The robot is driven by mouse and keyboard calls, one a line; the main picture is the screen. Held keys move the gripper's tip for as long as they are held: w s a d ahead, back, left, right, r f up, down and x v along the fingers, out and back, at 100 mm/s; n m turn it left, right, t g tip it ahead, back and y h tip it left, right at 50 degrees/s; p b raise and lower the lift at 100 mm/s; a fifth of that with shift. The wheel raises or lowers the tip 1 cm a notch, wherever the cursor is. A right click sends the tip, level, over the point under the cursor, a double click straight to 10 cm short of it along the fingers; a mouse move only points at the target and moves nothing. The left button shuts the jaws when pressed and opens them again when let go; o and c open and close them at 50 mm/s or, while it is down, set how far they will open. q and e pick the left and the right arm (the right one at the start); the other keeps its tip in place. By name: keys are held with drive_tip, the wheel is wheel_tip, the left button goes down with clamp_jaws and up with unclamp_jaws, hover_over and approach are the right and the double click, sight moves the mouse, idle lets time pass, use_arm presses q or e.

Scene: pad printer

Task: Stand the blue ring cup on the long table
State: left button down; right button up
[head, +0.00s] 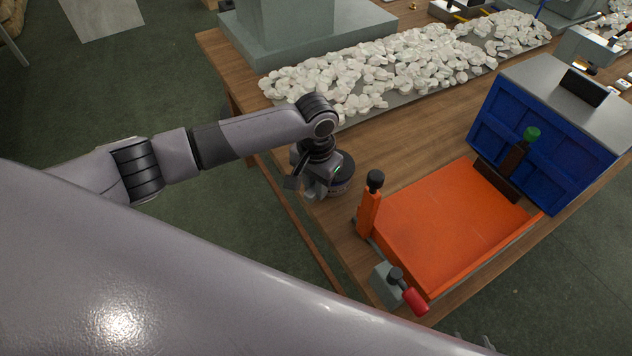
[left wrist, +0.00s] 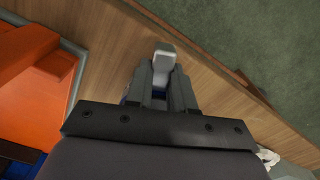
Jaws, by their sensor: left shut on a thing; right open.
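My left gripper (head: 314,190) hangs over the near left edge of the long table (head: 405,140), left of the orange tray. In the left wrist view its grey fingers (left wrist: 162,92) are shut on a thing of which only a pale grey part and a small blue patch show. I take this to be the blue ring cup (left wrist: 158,96), mostly hidden by the fingers. The wood of the table lies behind it; I cannot tell whether it touches. In the head view I cannot make out the cup. Small grey tips of my right gripper (head: 488,343) show at the bottom edge, open.
Many white pieces (head: 400,65) cover a strip at the back. Bare wood lies between.

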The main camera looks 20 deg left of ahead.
use_arm(q)
drive_tip(key=shift+f, duration=0.35)
idle(0.7)
drive_tip(key=c, duration=0.9)
unclamp_jaws()
drive_tip(key=shift+r+p, duration=0.95)
drive_tip(key=shift+r, duration=2.05)
